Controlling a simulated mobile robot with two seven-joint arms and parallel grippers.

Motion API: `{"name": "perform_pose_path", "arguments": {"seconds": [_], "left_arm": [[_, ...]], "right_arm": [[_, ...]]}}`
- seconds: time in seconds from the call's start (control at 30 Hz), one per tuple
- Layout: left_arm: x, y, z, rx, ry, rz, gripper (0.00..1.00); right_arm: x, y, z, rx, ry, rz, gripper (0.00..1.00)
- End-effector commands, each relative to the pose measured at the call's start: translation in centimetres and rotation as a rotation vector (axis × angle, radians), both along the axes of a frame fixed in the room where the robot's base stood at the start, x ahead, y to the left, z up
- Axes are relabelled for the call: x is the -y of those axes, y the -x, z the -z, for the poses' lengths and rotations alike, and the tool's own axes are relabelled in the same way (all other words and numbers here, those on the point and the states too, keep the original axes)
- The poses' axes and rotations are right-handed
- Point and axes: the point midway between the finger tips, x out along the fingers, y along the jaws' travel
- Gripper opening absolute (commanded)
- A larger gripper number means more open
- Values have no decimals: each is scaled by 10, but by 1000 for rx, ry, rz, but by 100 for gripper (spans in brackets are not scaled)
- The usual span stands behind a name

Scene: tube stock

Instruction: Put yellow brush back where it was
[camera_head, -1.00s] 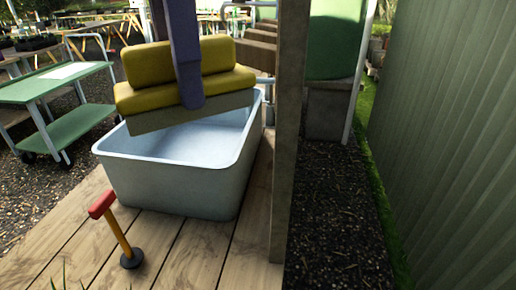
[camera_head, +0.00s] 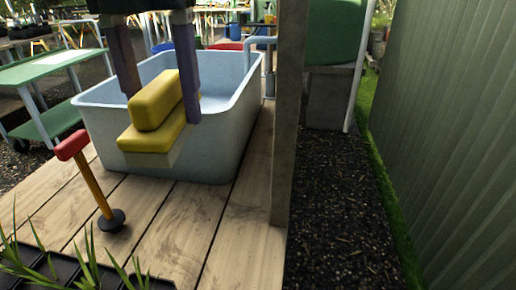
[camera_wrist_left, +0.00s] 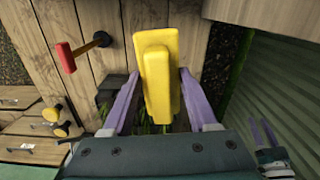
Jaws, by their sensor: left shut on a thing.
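My left gripper (camera_head: 162,106) is shut on the yellow brush (camera_head: 149,139), one purple finger on each side. The brush is a two-tier yellow block with a pale underside. It is held up in front of the near wall of the grey tub (camera_head: 225,140), its long side running toward me. In the left wrist view, the brush (camera_wrist_left: 158,95) stands between the fingers (camera_wrist_left: 158,74) above the planks. My right gripper (camera_wrist_left: 260,132) shows small at the lower right of that view, its fingers apart with nothing between them.
A red-topped yellow-handled tool (camera_head: 94,180) stands on the wooden deck (camera_head: 170,225) left of the brush. A wooden post (camera_head: 287,120) rises right of the tub. A green cart (camera_head: 50,75) is at left. Plants in dark trays (camera_head: 60,275) line the near left.

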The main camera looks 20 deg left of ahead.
Motion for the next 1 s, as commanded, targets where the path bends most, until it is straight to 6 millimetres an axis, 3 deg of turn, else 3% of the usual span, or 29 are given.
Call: {"name": "perform_pose_path", "arguments": {"seconds": [0.23,0.6,0.7,1.0], "left_arm": [[-3,1,26,-7,-2,109,7],[-3,2,132,-7,-4,107,7],[-3,1,151,-5,-3,108,7],[-3,1,178,-4,-3,108,7]], "right_arm": [[0,0,10,0,0,0,47],[1,0,30,1,4,-3,47],[1,0,34,0,5,-4,47],[1,0,40,0,5,-4,47]]}}
